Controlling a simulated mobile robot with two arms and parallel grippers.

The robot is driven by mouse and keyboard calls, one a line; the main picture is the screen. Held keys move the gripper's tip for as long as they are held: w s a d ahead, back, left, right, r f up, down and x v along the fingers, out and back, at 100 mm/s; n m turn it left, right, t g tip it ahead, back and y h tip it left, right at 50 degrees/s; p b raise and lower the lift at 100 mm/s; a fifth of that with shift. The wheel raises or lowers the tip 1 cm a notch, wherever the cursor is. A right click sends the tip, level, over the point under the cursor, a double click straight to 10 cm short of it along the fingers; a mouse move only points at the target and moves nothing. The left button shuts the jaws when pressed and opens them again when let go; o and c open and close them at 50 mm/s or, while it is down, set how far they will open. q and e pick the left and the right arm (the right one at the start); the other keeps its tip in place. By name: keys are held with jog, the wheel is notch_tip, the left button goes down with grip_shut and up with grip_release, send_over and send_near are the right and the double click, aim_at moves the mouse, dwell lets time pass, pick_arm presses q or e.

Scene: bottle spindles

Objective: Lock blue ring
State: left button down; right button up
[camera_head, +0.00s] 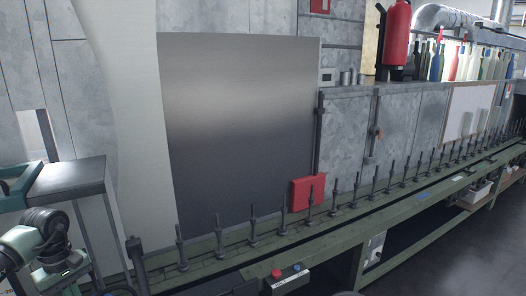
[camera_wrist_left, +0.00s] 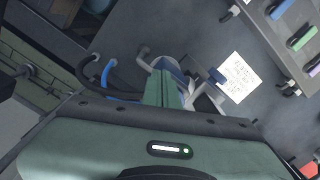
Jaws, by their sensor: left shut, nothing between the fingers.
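A small blue curved piece (camera_wrist_left: 106,73), which may be the blue ring, shows in the left wrist view, left of my fingers, beside a black curved piece (camera_wrist_left: 90,72). It is too small to tell whether it is locked. My left gripper (camera_wrist_left: 164,88) is shut and empty, with its green fingers in the middle of that view. A blue and white part and a grey bent handle (camera_wrist_left: 143,56) show just beyond the fingers and are partly hidden by them. In the head view my left arm is at the bottom left. My right gripper is not in view.
A green conveyor (camera_head: 345,228) with a row of upright spindles (camera_head: 252,226) crosses the head view. A button box (camera_head: 286,279) is at its front. A red extinguisher (camera_head: 397,35) stands behind. The wrist view shows a white note (camera_wrist_left: 239,77) and a coloured-item rack (camera_wrist_left: 291,40).

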pick_arm(q)
jog(key=shift+a, duration=0.2)
dwell(0.3)
jog(key=shift+s, duration=0.1)
jog(key=shift+s+a, duration=0.5)
jog(key=shift+s, duration=0.35)
jog(key=shift+s+a, duration=0.1)
jog(key=shift+s, duration=0.15)
notch_tip(320, 180, up, 6)
jog(key=p, duration=0.4)
jog(key=shift+d, duration=0.2)
jog(key=shift+s, duration=0.1)
